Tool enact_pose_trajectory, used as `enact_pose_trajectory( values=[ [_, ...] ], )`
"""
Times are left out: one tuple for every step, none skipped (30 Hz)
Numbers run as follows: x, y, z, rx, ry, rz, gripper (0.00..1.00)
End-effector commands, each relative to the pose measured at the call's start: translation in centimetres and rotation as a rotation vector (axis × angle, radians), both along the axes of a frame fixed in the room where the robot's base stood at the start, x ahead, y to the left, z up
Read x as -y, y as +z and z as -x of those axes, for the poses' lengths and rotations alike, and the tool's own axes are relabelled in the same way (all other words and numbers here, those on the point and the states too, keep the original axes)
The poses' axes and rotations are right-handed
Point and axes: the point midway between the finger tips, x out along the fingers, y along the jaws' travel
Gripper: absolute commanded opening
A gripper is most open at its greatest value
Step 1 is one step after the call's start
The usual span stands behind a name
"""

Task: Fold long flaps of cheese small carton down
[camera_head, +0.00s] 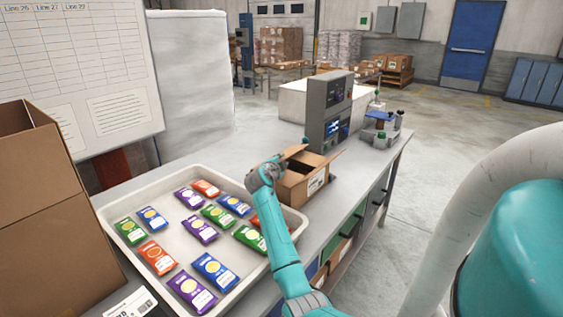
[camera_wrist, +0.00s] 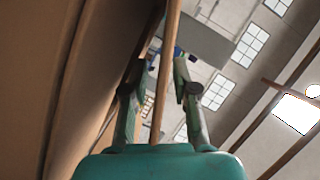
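The small brown cheese carton (camera_head: 302,188) stands on the grey bench at the tray's right end, with a pale label on its near side. Its top is open. One flap (camera_head: 294,151) sticks up at the far end, and another stands out on the right side. My gripper (camera_head: 267,174) is at the carton's left upper edge and hides part of it. In the wrist view, a thin cardboard edge (camera_wrist: 167,75) runs between the two fingers of my gripper (camera_wrist: 164,70). The fingertips are apart, and whether they press on the cardboard is unclear.
A white tray (camera_head: 113,218) with several coloured packets lies left of the carton. A tall box (camera_head: 40,195) stands at far left. A grey weigher (camera_head: 329,105) stands just behind the carton, and a small device (camera_head: 380,128) sits farther right. The bench edge is close on the carton's right.

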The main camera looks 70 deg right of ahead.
Motion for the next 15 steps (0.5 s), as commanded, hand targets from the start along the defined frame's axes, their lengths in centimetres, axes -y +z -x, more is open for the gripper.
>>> enact_pose_trajectory(
  values=[
    [0.0,0.1,0.0,0.001,0.000,0.001,0.28],
    [0.0,0.1,0.0,0.001,0.000,0.001,0.28],
    [0.0,0.1,0.0,0.001,0.001,0.002,0.28],
    [0.0,0.1,0.0,0.001,0.001,0.002,0.28],
    [0.0,0.1,0.0,0.001,0.001,0.002,0.28],
    [0.0,0.1,0.0,0.002,0.001,0.002,0.28],
    [-0.1,0.2,0.0,0.003,0.001,0.002,0.28],
    [-0.2,0.2,0.0,0.003,0.001,0.002,0.28],
    [-0.5,0.3,0.0,0.003,0.001,0.003,0.28],
    [-0.7,0.3,0.0,0.004,0.002,0.004,0.28],
    [-1.1,0.4,0.0,0.003,0.003,0.004,0.28],
    [-1.6,0.5,0.0,0.003,0.003,0.004,0.28],
    [-2.1,0.5,0.1,0.003,0.003,0.002,0.28],
    [-2.6,0.6,0.1,0.002,0.003,0.002,0.28],
    [-3.3,0.8,0.2,0.003,0.004,0.003,0.28]
  ],
)
